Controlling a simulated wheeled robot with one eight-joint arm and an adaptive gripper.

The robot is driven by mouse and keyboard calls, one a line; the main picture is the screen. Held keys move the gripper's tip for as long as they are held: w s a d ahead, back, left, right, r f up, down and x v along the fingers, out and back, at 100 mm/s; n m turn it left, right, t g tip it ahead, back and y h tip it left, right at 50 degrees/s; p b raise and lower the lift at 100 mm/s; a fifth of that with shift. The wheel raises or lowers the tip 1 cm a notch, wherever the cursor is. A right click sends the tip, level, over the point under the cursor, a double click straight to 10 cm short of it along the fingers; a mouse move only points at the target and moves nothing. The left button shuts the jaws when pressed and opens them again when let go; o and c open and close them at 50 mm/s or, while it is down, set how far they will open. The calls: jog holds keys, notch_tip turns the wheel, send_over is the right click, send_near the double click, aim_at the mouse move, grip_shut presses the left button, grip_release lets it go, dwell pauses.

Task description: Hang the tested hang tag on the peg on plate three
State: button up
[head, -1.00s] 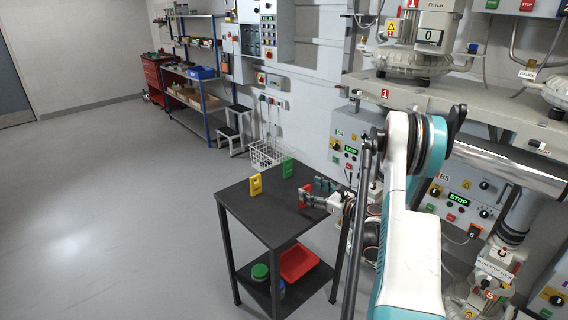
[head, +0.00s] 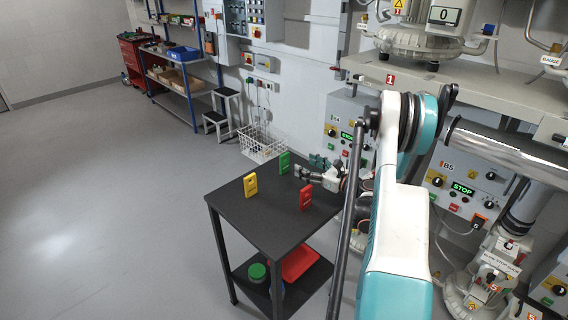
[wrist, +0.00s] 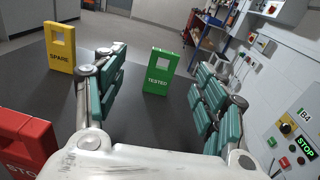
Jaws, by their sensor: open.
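The green hang tag (wrist: 160,72) reads TESTED and stands upright on the black table; it also shows in the head view (head: 284,163). My gripper (wrist: 160,85) is open and empty, its teal-padded fingers on either side of the line to the green tag, which stands apart beyond them. In the head view my gripper (head: 309,167) is low over the table's right side. A yellow tag (wrist: 60,48) reading SPARE stands to the left. A red tag (wrist: 24,142) stands close at the left, its lettering partly cut off. I cannot make out plate three or its peg.
The black table (head: 255,215) has a lower shelf with a red tray (head: 300,262) and a green-lidded container (head: 258,272). A white wire basket (head: 262,145) is behind the table. Wall panels and pump equipment (head: 430,45) crowd the right. The floor at left is clear.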

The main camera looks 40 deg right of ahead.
aim_at(284, 156)
jog(key=shift+s+d+f, duration=0.35)
jog(key=shift+d+f, duration=0.15)
jog(key=shift+d, duration=0.05)
jog(key=shift+w+d+f+m, duration=0.15)
jog(key=shift+d+m, duration=0.05)
jog(key=shift+m, duration=0.1)
jog(key=w, duration=0.2)
jog(key=w+b, duration=0.1)
jog(key=w, duration=0.2)
jog(key=w+a+b, duration=0.1)
jog(key=w, duration=0.2)
jog(key=shift+a, duration=0.1)
jog(key=shift+w+a+f+b, duration=0.15)
jog(key=shift+w+b, duration=0.3)
jog(key=shift+w, duration=0.4)
jog(key=shift+w+a+f+b, duration=0.15)
jog(key=shift+w+b, duration=0.35)
jog(key=shift+w, duration=0.4)
jog(key=shift+w+a+f+b, duration=0.15)
jog(key=shift+w+b, duration=0.3)
jog(key=shift+w, duration=0.4)
jog(key=shift+r, duration=0.1)
jog(key=shift+c, duration=0.6)
jog(key=c, duration=0.9)
